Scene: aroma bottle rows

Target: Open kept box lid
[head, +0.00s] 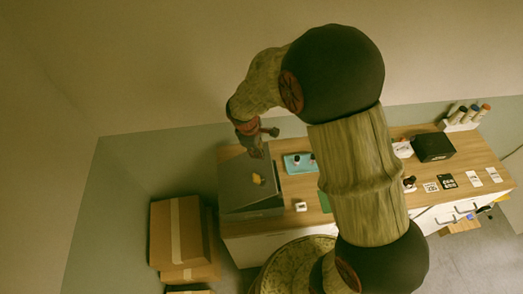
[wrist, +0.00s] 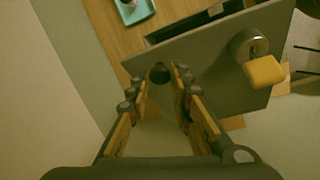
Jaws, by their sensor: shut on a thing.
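The grey box (head: 262,211) stands at the left end of the wooden counter. Its flat grey lid (head: 238,181) appears tilted up; in the wrist view the lid (wrist: 205,55) fills the middle, with a dark gap along its upper edge. A small dark round knob (wrist: 160,73) sits near the lid's near edge. My gripper (head: 257,150) is at the lid's far edge in the head view. In the wrist view my gripper (wrist: 165,72) has its fingertips on either side of the knob, shut on it. A yellow block on a round grey piece (wrist: 265,71) is on the lid.
A teal tray (head: 297,163) with small bottles is right of the box, and a small white item (head: 300,206) is in front. A black box (head: 433,147) and a bottle rack (head: 463,121) stand farther right. Cardboard boxes (head: 180,236) are stacked on the floor at left.

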